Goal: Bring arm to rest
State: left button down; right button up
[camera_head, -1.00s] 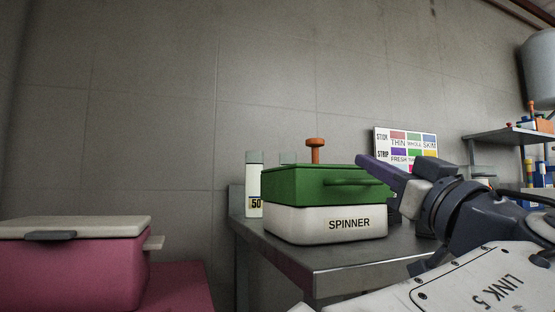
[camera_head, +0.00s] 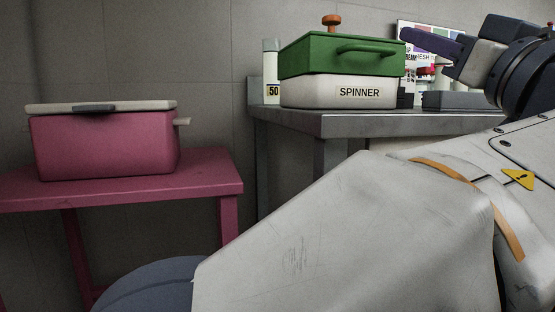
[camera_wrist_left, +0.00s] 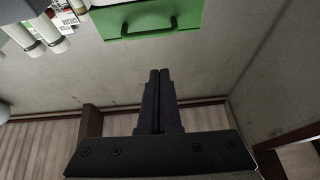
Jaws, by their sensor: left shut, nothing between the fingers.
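My left gripper (camera_head: 432,45) is at the upper right in the head view, beside the right end of the green spinner lid. In the left wrist view its two dark fingers (camera_wrist_left: 160,78) are together with nothing between them. The fingertips there lie a little below the green lid's handle in the picture, and I see no contact. My left arm's pale links fill the lower right of the head view. My right gripper is in neither view.
A white spinner box (camera_head: 345,92) with a green lid (camera_head: 318,58) and orange knob stands on a grey bench (camera_head: 330,122). A white bottle (camera_head: 271,75) is beside it.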

pick_arm(q)
jog(key=w+a+r+g+y+p, duration=0.2)
jog(key=w+a+r+p, duration=0.1)
jog(key=w+a, duration=0.3)
jog(key=w+a+r+g+y+p, duration=0.1)
jog(key=w+a+r+y+p, duration=0.15)
jog(key=w+a, duration=0.4)
jog(key=w+a+f+m+g+h+p, duration=0.1)
jog(key=w+a+f+m+g+p, duration=0.15)
jog(key=a+f+p, duration=0.4)
jog(key=s+a+f+m+g+h+p, duration=0.25)
jog(key=s+f+g, duration=0.2)
jog(key=f, duration=0.45)
jog(key=s+a+f+m+g+h+p, duration=0.1)
jog(key=s+a+f+m+g+h, duration=0.25)
jog(key=f, duration=0.55)
jog(key=s+f+m+g+h+p, duration=0.15)
jog(key=s+f+g+p, duration=0.35)
jog(key=s, duration=0.6)
jog(key=s+f+g+h+p, duration=0.2)
jog(key=s+f+g+h, duration=0.3)
jog(key=s, duration=0.6)
notch_tip(320, 180, up, 36)
jog(key=t+y+p, duration=0.1)
jog(key=y+p, duration=0.1)
jog(key=p, duration=3.5)
jog(key=shift+w+d, duration=0.2)
